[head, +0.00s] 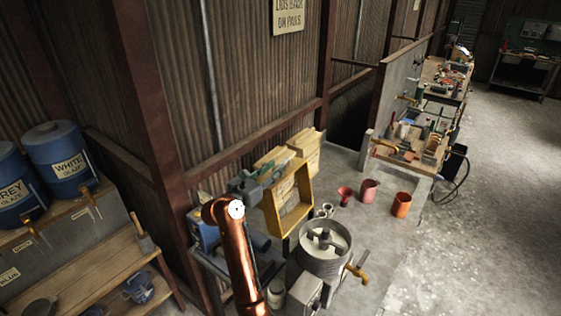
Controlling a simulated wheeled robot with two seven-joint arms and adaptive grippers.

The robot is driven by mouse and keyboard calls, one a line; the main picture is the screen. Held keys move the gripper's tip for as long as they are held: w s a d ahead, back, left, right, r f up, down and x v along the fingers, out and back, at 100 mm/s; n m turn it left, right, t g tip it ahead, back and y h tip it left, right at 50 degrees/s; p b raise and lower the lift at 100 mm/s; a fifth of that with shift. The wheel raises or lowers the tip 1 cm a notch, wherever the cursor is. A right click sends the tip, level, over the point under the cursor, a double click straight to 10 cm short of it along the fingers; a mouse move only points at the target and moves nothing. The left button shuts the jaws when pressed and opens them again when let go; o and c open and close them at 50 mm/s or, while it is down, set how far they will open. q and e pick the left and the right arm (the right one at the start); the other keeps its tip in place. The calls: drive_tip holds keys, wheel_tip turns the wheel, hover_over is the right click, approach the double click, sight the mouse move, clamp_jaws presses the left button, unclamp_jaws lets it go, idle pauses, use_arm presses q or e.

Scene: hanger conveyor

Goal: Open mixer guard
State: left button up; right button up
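The mixer (323,262) is a round grey drum standing on the concrete floor area, low right of centre. Dark bars (325,239) show across its top; I cannot tell whether they belong to the guard or to the paddle inside. A yellow handle (355,272) sticks out at its right side. A grey box stands against its front. A copper-coloured link of my arm rises from the bottom edge, left of the mixer and apart from it in the picture. I cannot make out the fingertips of my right gripper. My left gripper does not show.
A yellow frame (304,207) leans behind the mixer. A pink bucket (368,191) and an orange bucket (401,204) stand behind it to the right. Blue drums (62,158) sit on a wooden bench at left. The floor at right is clear.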

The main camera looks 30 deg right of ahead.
drive_tip(key=x, duration=0.2)
drive_tip(key=shift+w+d+p, duration=0.25)
drive_tip(key=shift+d+p, duration=0.05)
drive_tip(key=shift+p, duration=0.05)
drive_tip(key=shift+w+d, duration=0.2)
drive_tip(key=shift+d, duration=0.35)
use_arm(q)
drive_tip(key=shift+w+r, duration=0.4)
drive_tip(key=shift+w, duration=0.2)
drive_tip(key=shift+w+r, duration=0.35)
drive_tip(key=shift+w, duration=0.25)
use_arm(e)
drive_tip(key=shift+f, duration=0.1)
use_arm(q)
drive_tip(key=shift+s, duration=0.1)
use_arm(e)
drive_tip(key=shift+c, duration=0.6)
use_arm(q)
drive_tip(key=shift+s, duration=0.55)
use_arm(e)
clamp_jaws()
